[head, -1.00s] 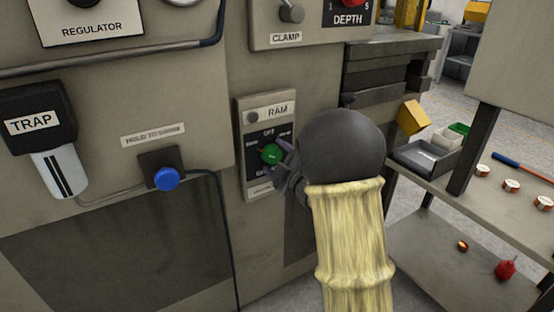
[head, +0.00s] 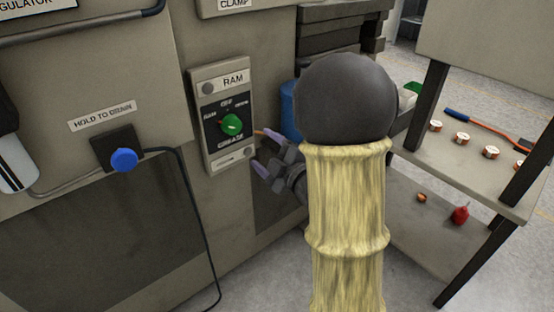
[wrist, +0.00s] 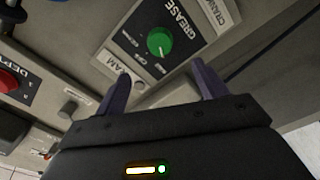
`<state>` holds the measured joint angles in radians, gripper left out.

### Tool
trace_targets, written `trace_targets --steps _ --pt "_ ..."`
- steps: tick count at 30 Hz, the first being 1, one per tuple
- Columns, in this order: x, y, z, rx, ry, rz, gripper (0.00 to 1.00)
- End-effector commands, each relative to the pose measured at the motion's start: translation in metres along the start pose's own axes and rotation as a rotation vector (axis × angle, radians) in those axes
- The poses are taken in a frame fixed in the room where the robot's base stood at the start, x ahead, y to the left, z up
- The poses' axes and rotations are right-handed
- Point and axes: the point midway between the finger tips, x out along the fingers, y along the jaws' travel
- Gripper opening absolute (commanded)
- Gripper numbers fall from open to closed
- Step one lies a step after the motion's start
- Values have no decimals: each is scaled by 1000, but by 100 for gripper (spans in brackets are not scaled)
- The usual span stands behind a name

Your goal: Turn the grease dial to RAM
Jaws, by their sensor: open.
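The grease dial is a round green knob (head: 232,124) on a dark face marked GREASE, on an upright light panel (head: 241,158) headed RAM. Small position labels surround the knob. I cannot tell for sure which one its pointer faces. In the wrist view the green knob (wrist: 160,41) shows ahead of the fingers, with the GREASE lettering upside down beyond it. My gripper (head: 261,152) is open and empty, to the right of the panel and apart from the knob. In the wrist view its two purple fingers (wrist: 163,84) are spread with nothing between them.
A blue button (head: 124,160) with a dark cable is left of the panel. A blue cylinder (head: 289,110) is behind my wrist.

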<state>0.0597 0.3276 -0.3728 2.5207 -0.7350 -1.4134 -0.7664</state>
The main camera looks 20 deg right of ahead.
Motion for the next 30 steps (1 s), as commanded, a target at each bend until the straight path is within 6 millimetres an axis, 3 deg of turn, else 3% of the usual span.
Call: trace_targets --steps 3,21,30 --pt "-18 -3 1 1 2 3 71" --pt "-42 -3 0 0 4 2 71" --pt "-44 0 0 1 0 0 71"
